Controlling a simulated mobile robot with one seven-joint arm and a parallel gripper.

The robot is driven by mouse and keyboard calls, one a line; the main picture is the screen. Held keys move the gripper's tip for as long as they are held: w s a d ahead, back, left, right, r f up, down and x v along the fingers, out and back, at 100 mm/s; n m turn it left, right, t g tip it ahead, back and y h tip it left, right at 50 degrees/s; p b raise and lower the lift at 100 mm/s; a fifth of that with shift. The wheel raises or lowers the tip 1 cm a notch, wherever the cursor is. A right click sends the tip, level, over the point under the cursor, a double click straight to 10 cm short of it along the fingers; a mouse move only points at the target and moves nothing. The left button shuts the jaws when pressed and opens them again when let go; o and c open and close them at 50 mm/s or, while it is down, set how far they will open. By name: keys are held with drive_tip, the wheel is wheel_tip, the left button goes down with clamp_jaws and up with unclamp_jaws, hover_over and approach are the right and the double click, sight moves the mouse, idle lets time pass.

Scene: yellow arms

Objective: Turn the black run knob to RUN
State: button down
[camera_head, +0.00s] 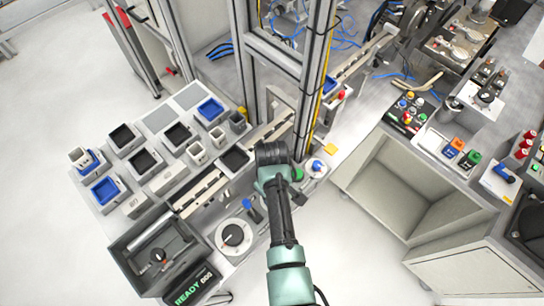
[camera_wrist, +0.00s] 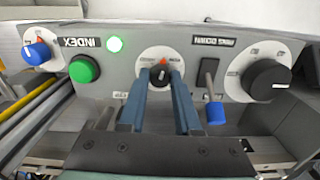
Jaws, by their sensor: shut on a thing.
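The black run knob (camera_wrist: 160,76) sits on a round white dial in the middle of the grey panel in the wrist view. Its white pointer line stands about upright in the picture, close to a red mark on the dial; the dial's lettering is too small to read. My gripper (camera_wrist: 160,85) has one finger on each side of this knob and is shut on it. In the head view my gripper (camera_head: 272,155) is down over the panel, and the arm hides the knob.
In the wrist view, a lit green lamp (camera_wrist: 115,44), green button (camera_wrist: 84,69) and blue knob (camera_wrist: 38,53) are left of the knob. A blue-tipped lever (camera_wrist: 214,108) and larger black knob (camera_wrist: 268,80) are close on the right. A metal post (camera_head: 313,80) stands near my gripper.

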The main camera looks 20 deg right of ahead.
drive_tip(key=m+p, duration=0.1)
drive_tip(key=m, duration=0.5)
idle(0.6)
drive_tip(key=c, duration=0.6)
unclamp_jaws()
wheel_tip(320, 180, up, 13)
drive_tip(key=b, duration=0.1)
drive_tip(key=shift+b, duration=0.4)
